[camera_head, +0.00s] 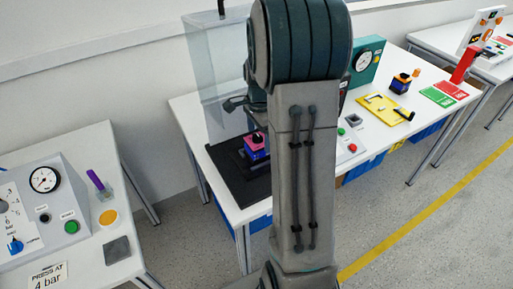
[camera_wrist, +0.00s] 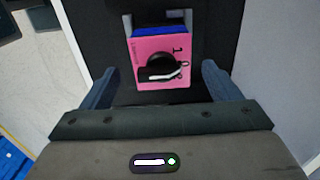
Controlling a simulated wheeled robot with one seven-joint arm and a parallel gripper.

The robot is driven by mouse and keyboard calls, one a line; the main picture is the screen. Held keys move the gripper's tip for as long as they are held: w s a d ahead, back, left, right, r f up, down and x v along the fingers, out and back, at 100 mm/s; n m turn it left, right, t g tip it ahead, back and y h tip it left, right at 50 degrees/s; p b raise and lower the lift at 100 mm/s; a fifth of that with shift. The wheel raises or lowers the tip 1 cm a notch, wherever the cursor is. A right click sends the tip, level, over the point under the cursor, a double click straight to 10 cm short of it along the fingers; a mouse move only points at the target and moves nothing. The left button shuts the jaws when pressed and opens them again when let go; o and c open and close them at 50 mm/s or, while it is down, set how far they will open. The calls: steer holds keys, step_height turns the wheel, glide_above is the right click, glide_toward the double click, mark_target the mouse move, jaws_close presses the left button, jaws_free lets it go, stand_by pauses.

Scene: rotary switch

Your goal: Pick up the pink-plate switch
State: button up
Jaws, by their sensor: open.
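The pink-plate switch (camera_wrist: 160,62) shows in the wrist view with a pink face, a black knob (camera_wrist: 160,68) with a white mark, and a blue body edge at its far side. In the head view the switch (camera_head: 255,147) sits on a dark mat on the middle table. My gripper (camera_wrist: 160,82) is open in the wrist view, with one finger to the left and one to the right of the switch, both apart from it. In the head view my arm hides much of the area right of the switch, and the fingers are hard to make out.
The dark mat (camera_head: 228,181) lies under the switch. A clear panel (camera_head: 212,65) stands behind it. Right of my arm are a yellow plate (camera_head: 381,108), another rotary switch (camera_head: 402,83) and a teal gauge box (camera_head: 364,66). A separate table with a gauge panel (camera_head: 42,205) stands at left.

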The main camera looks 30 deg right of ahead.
mark_target(258, 145)
steer(key=shift+w+a+f, duration=0.1)
steer(key=shift+a+f, duration=0.05)
steer(key=shift+f, duration=1.2)
steer(key=shift+a+f, duration=0.1)
steer(key=shift+f, duration=1.2)
steer(key=c, duration=1.3)
steer(key=shift+r, duration=0.1)
